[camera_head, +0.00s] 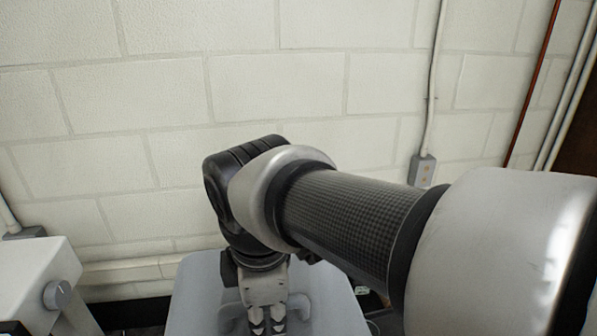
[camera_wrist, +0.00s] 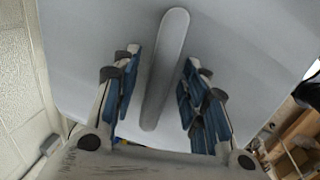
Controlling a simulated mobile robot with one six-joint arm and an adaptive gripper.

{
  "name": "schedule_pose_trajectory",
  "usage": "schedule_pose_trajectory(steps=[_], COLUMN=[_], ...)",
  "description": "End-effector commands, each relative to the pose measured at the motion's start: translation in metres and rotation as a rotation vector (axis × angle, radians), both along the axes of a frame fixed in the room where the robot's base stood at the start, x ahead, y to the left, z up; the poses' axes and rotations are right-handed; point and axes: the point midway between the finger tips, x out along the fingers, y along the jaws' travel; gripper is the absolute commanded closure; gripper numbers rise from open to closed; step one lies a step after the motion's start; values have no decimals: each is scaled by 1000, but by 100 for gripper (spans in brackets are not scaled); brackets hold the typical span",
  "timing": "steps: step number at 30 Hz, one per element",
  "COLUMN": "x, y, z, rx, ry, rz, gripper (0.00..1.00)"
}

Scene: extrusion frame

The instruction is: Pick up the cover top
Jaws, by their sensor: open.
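A pale grey panel, which looks like the cover top (camera_head: 190,290), lies below my gripper in the head view. In the wrist view the panel (camera_wrist: 85,60) fills most of the picture. A long rounded grey bar (camera_wrist: 164,75) stands out against it. My gripper (camera_wrist: 163,62) is open, with one blue-padded finger to the left of the bar and one to the right. Gaps show between the bar and both fingers. In the head view my gripper (camera_head: 266,327) points down over the panel, and its tips are cut off by the bottom edge.
A white brick wall (camera_head: 150,90) stands close behind. A grey outlet box (camera_head: 422,170) with a conduit is on the wall. A white machine with a knob (camera_head: 57,294) is at the lower left. Brown boxes or shelving (camera_wrist: 295,145) show at the wrist view's lower right.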

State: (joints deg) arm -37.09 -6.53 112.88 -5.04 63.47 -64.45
Motion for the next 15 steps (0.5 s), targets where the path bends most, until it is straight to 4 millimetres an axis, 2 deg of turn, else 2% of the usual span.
schedule_pose_trajectory(steps=[8,15], x=[1,1], y=[0,0], z=[-3,-3], rx=[1,1], ry=[-1,-1], rz=[0,0], gripper=[60,76])
